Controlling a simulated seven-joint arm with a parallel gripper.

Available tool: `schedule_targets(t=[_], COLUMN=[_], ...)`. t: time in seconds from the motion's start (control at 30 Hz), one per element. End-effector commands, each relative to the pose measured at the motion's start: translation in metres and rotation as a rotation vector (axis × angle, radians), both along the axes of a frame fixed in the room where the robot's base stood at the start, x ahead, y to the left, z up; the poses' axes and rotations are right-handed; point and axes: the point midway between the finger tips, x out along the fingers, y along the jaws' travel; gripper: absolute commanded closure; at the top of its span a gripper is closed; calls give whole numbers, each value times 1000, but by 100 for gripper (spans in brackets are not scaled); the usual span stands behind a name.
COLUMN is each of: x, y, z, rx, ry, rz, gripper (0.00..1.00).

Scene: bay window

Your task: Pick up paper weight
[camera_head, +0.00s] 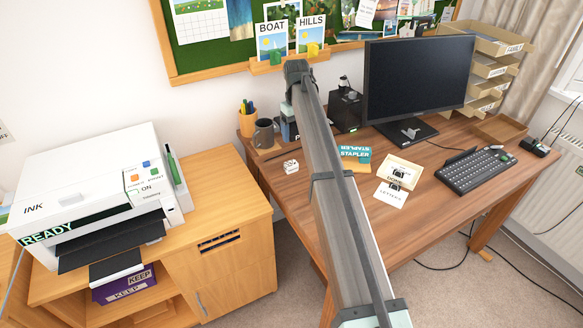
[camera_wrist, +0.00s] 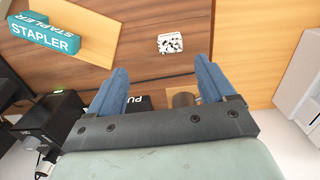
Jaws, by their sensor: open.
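A small white block with black marks, which looks like the paper weight (camera_head: 291,166), lies on the left part of the brown desk (camera_head: 420,235). It also shows in the wrist view (camera_wrist: 170,44), on the wood beyond my fingertips and between their lines. My gripper (camera_wrist: 163,72) is open, with its two blue fingers apart and nothing held between them. The block is apart from both fingers. In the head view my arm reaches across the desk, and I cannot make out the fingers there.
A teal stapler box (camera_head: 356,153) lies right of my arm. A dark mug (camera_head: 263,133) and a pen pot (camera_head: 248,117) stand behind the block. A monitor (camera_head: 418,80), keyboard (camera_head: 476,170) and papers (camera_head: 391,195) are to the right; a printer (camera_head: 95,185) is left.

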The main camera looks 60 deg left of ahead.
Motion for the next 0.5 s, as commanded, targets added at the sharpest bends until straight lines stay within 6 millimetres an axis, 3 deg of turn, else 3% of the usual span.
schedule_targets(t=[0.03,0.1,0.27,0.5], x=[-7,-12,-14,-14], y=[14,20,22,21], z=[2,2,-8,-43], rx=[11,20,24,22], ry=[10,18,22,21], rz=[-1,-6,-8,-7], gripper=[17,17,17,17])
